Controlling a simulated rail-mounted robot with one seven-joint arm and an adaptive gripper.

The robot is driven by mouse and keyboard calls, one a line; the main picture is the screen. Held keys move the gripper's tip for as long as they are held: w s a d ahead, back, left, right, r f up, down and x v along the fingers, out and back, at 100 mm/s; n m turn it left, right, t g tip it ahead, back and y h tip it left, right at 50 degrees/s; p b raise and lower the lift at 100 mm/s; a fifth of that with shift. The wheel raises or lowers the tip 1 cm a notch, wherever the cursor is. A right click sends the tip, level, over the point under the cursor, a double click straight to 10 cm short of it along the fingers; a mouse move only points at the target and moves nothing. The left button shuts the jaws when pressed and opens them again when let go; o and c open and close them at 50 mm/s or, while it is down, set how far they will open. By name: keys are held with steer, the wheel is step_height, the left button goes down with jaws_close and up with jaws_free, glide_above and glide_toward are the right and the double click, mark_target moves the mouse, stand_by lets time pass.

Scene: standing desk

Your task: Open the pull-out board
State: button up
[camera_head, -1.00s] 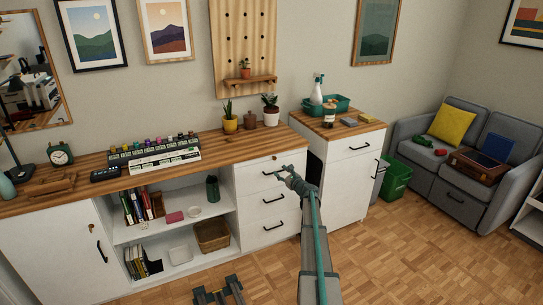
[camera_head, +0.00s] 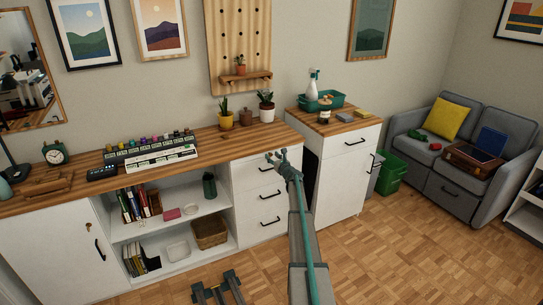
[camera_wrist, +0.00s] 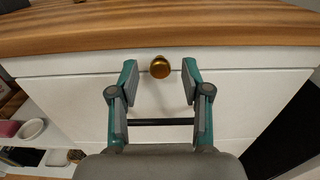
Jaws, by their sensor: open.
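The pull-out board (camera_wrist: 75,64) shows as a thin white front strip right under the wooden desktop, flush with the cabinet front. A round brass knob (camera_wrist: 160,67) sits on it. My gripper (camera_head: 276,155) is in front of the desk's right-hand section, just below the desktop edge. In the wrist view its two teal fingers stand apart, one on each side of the knob, with visible gaps on both sides. The fingers hold nothing. How far the fingertips are from the board front is hard to tell. In the head view the gripper hides the knob.
The wooden desktop (camera_wrist: 160,28) overhangs just above the fingers. A black drawer handle (camera_wrist: 160,121) lies below the board, behind the fingers. A white cabinet (camera_head: 341,180) stands to the right. An open shelf section (camera_head: 180,228) is to the left. The floor in front is mostly clear.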

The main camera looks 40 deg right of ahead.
steer(key=shift+w+d, duration=0.15)
steer(key=shift+w, duration=0.65)
jaws_close()
